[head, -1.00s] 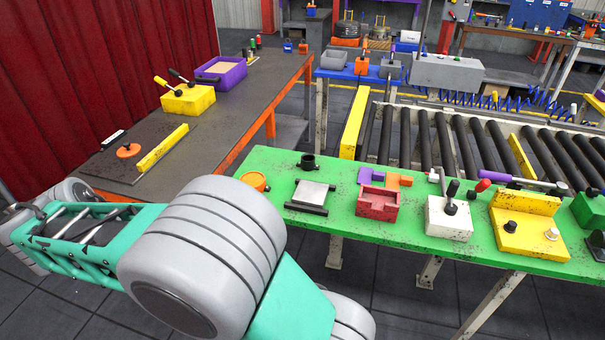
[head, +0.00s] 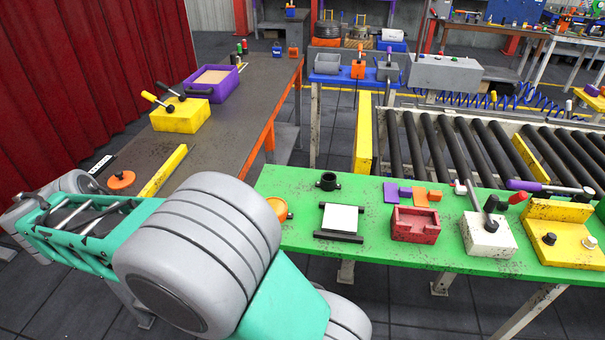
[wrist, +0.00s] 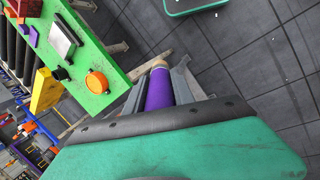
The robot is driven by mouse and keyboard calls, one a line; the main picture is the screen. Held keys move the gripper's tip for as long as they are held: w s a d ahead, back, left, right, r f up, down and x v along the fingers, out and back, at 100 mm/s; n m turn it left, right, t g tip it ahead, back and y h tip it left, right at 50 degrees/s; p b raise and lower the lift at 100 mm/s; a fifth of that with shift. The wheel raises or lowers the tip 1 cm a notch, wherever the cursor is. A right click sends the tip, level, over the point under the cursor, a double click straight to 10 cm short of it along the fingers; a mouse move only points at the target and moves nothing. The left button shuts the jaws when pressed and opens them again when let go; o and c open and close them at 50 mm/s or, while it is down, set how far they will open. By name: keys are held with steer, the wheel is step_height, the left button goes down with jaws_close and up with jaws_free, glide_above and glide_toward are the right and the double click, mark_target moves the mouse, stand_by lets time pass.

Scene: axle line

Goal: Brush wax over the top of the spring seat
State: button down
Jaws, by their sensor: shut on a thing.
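In the wrist view my gripper (wrist: 160,88) is shut on a purple-handled brush (wrist: 160,93) with a tan tip pointing away from me. The brush is in the air, beside the end of the green table. A flat pale plate on black rails, which looks like the spring seat (head: 340,218), lies on the green table; it also shows in the wrist view (wrist: 63,38). A round orange tin (head: 278,208), perhaps the wax, sits left of it; in the wrist view it (wrist: 97,82) is near the table's end. My arm hides the gripper and brush in the head view.
The green table (head: 370,252) also holds a black cup (head: 328,181), a red fixture (head: 415,224), a white block with levers (head: 488,235) and a yellow fixture (head: 560,232). A dark bench (head: 245,105) stands left, a roller conveyor (head: 460,140) behind. Floor shows past the table's end.

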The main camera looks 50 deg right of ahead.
steer(key=s+d+m+b, duration=0.2)
steer(key=s+d+m, duration=0.1)
steer(key=d, duration=2.2)
steer(key=s+d+r+m+g+b, duration=0.1)
steer(key=s+d+m+b, duration=0.1)
steer(key=s+d, duration=1.5)
steer(key=f+b, duration=0.1)
steer(key=w+d+f+b, duration=0.1)
steer(key=f+b, duration=0.1)
steer(key=d+f+b, duration=0.1)
steer(key=f+b, duration=0.1)
steer(key=shift+w, duration=0.15)
steer(key=shift+w, duration=0.1)
